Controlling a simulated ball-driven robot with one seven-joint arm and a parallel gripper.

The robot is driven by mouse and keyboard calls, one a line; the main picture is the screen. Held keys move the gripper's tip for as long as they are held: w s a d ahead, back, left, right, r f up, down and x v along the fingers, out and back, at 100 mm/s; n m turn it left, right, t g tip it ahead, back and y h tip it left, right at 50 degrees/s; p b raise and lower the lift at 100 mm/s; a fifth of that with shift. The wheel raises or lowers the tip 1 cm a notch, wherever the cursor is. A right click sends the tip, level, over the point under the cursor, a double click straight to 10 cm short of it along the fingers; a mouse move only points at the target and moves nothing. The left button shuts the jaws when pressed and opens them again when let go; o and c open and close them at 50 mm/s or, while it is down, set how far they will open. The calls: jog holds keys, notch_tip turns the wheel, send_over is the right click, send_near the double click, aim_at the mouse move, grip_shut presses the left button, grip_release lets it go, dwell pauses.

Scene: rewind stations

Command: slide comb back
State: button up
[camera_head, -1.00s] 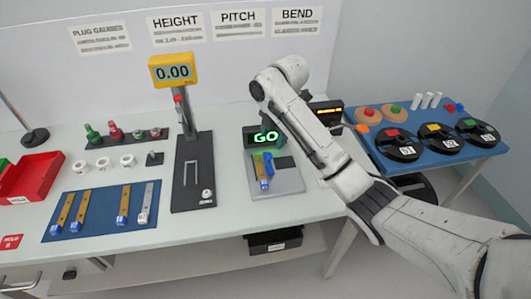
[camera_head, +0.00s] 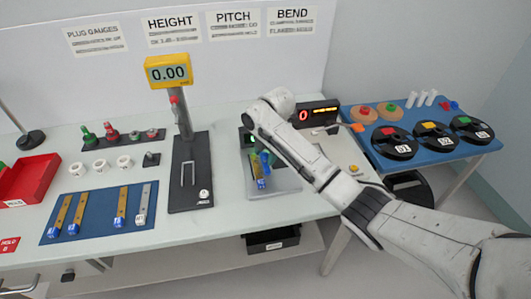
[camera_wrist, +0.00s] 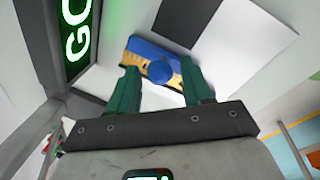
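The comb appears to be the blue and yellow piece with a round blue knob (camera_wrist: 158,70) in the wrist view. It lies on a light grey plate, and its yellow part (camera_head: 255,171) also shows in the head view. My gripper (camera_wrist: 160,68) has two green fingers, spread apart on either side of the knob with gaps, holding nothing. In the head view my gripper (camera_head: 258,158) is over the grey station plate (camera_head: 285,181), mostly hidden by my arm. The GO display (camera_wrist: 77,30) stands beside the plate and glows green.
A height gauge (camera_head: 190,170) stands left of the station. A blue mat (camera_head: 100,228) with several strips and a red tray (camera_head: 38,178) lie further left. A display with a red 0 (camera_head: 317,114) is behind my arm. A blue table (camera_head: 410,162) with black discs stands right.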

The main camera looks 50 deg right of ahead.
aim_at(278, 164)
grip_shut()
dwell(0.4)
jog(key=shift+s+d+p, duration=0.2)
jog(key=shift+s+d, duration=0.35)
jog(key=shift+d, duration=0.3)
jog(key=shift+s+d+p, duration=0.2)
jog(key=shift+s+d, duration=0.35)
jog(key=shift+d, duration=0.25)
jog(key=shift+o, duration=0.8)
grip_release()
jog(key=shift+d, duration=0.1)
notch_tip(278, 164, up, 11)
jog(key=s, duration=0.2)
jog(key=shift+f+b, duration=0.2)
jog(key=shift+b, duration=0.2)
